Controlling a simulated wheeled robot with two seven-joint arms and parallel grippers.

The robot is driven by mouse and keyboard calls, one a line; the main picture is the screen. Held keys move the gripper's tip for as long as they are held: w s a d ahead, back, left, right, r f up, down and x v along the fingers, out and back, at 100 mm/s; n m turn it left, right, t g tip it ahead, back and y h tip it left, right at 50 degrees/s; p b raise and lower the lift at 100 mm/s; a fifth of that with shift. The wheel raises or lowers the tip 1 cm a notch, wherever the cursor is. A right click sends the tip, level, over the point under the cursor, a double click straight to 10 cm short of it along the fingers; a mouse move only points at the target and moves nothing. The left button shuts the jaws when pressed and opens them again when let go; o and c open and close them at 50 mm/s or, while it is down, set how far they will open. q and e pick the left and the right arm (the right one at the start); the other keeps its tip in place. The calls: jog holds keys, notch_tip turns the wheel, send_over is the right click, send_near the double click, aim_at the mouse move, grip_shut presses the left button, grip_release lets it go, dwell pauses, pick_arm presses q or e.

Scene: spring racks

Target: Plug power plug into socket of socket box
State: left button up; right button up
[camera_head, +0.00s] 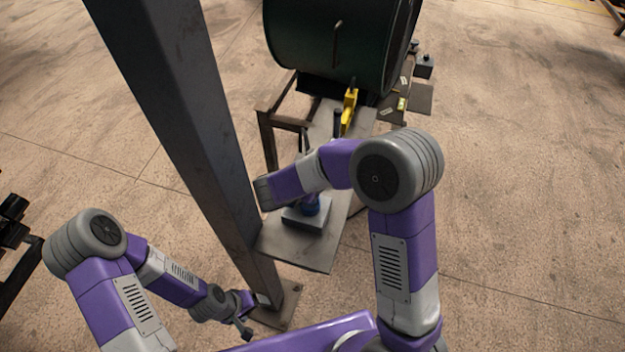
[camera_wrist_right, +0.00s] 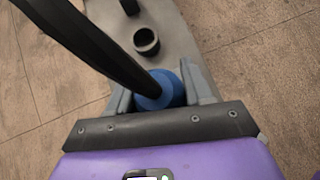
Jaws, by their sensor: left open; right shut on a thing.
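The blue power plug (camera_wrist_right: 165,90) with its thick black cable (camera_wrist_right: 95,45) is held between the fingers of my right gripper (camera_wrist_right: 158,80), shut on it. My forearm hides the right fingers there, and I cannot tell whether the plug touches the box. My left gripper (camera_head: 245,328) is open and empty, low at the foot of the grey post.
A steel post (camera_head: 185,110) stands left of the bench (camera_head: 300,250). A dark green drum (camera_head: 335,45) stands at the far end, with a yellow tool (camera_head: 349,110) before it. A black ring-shaped part (camera_wrist_right: 146,42) lies beyond the plug in the wrist view.

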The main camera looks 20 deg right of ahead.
jog(key=shift+f+b, duration=1.9)
jog(key=shift+f, duration=0.2)
jog(key=shift+r, duration=0.15)
jog(key=shift+r+p, duration=1.4)
jog(key=shift+r, duration=0.3)
dwell(0.9)
jog(key=shift+f+b, duration=1.75)
jog(key=shift+f, duration=0.15)
jog(key=o, duration=1.2)
jog(key=shift+s+r, duration=0.1)
